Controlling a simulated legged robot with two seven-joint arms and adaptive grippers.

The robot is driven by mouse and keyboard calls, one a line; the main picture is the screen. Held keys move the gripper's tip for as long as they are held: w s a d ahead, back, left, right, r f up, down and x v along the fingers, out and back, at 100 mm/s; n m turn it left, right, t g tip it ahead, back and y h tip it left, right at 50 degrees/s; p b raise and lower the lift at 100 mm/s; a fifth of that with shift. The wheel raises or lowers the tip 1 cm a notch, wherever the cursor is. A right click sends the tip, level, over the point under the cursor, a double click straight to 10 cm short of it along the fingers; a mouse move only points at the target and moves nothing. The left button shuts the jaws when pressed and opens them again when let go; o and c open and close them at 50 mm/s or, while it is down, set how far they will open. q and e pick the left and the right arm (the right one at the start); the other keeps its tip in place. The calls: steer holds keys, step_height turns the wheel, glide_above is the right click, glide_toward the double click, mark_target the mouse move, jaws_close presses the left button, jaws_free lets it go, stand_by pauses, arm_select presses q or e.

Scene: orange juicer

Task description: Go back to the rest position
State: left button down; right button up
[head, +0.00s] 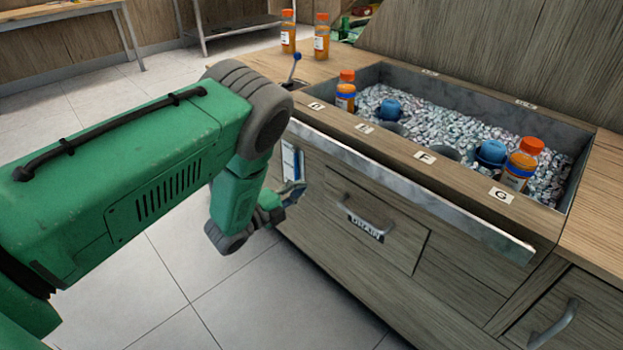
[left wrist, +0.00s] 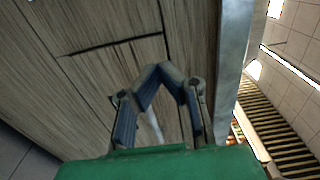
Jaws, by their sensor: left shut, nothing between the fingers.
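My left arm comes in from the left in the head view and bends down at the elbow. My left gripper (head: 292,193) hangs low in front of the counter's wooden front, below the metal edge. In the left wrist view the left gripper (left wrist: 163,72) has its two blue-grey fingers meeting at the tips, shut and empty, with the wood panel behind. From these views I cannot tell the gap to the panel. My right gripper is not in view.
The ice bin (head: 430,100) in the counter holds bottles and blue-capped items. A metal edge (head: 400,185) runs along the counter front, above the drain drawer (head: 375,215). Two orange bottles (head: 321,38) stand at the back. The tiled floor (head: 160,300) below is clear.

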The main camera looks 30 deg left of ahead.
arm_select(q)
steer(key=s+a+f+n+g+y+p, duration=0.25)
steer(key=s+n+g+y+p, duration=0.45)
steer(key=s+n, duration=0.7)
steer(key=s+d+r+n+g+p, duration=0.1)
steer(key=s+d+n+g+p, duration=0.1)
steer(key=s, duration=1)
steer(key=s+d+r+n+g+p, duration=0.2)
steer(key=s+n+g, duration=0.3)
steer(key=s, duration=0.7)
steer(key=shift+s+d+g+h+p, duration=0.3)
steer(key=shift+d+g+p, duration=0.3)
steer(key=shift+g, duration=0.5)
steer(key=shift+w, duration=0.1)
